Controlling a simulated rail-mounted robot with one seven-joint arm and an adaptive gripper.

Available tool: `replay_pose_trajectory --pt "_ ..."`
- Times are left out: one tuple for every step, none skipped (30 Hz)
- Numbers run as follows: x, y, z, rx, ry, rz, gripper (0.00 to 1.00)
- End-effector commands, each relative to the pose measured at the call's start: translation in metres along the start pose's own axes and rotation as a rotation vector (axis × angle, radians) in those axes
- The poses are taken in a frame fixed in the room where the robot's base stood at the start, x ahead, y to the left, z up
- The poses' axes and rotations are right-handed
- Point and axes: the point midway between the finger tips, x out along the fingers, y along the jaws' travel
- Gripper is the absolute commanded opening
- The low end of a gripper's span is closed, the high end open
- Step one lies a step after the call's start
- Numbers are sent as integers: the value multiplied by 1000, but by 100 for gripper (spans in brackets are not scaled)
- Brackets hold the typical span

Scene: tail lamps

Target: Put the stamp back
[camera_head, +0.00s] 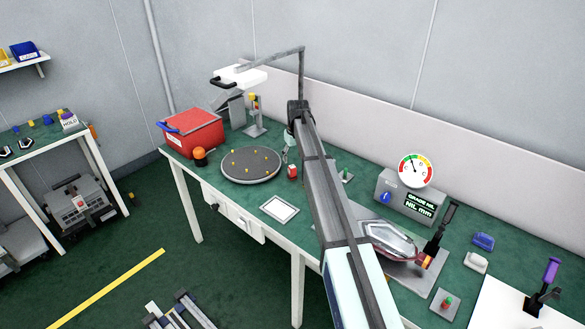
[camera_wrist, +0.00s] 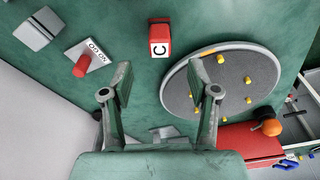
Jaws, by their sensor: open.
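A small red block with a white face marked C (camera_wrist: 160,40) stands on the green table, beside the turntable; I take it for the stamp but cannot be sure. In the head view it is the small red piece (camera_head: 292,172) to the right of the turntable. My gripper (camera_wrist: 160,88) is open, with nothing between its fingers. The block lies ahead of the fingertips and apart from them. In the head view my gripper (camera_head: 289,148) is partly hidden behind my arm, at the back of the turntable's right side.
The round grey turntable (camera_head: 252,165) with yellow pegs lies close to my right finger in the wrist view. A red toolbox (camera_head: 191,131) and a white-topped pad (camera_head: 279,208) are nearby.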

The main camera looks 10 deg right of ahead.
Motion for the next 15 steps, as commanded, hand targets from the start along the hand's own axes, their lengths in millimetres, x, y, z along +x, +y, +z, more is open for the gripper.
replay_pose_trajectory --pt "-7 0 0 0 3 1 60" --pt "-10 0 0 0 2 1 60" --pt "-15 0 0 0 1 0 60" --pt "-18 0 0 0 1 0 60" --pt "-21 0 0 0 1 0 60" --pt "-24 0 0 0 1 0 60" --pt "-26 0 0 0 1 0 60" --pt "-27 0 0 0 1 0 60" --pt "-29 0 0 0 1 0 60" --pt "-29 0 0 0 0 0 60" --pt "-30 0 0 0 0 0 60" --pt "-30 0 0 0 0 0 60" --pt "-30 0 0 0 0 0 60" --pt "-30 0 0 0 0 0 60" --pt "-30 0 0 0 0 0 60"
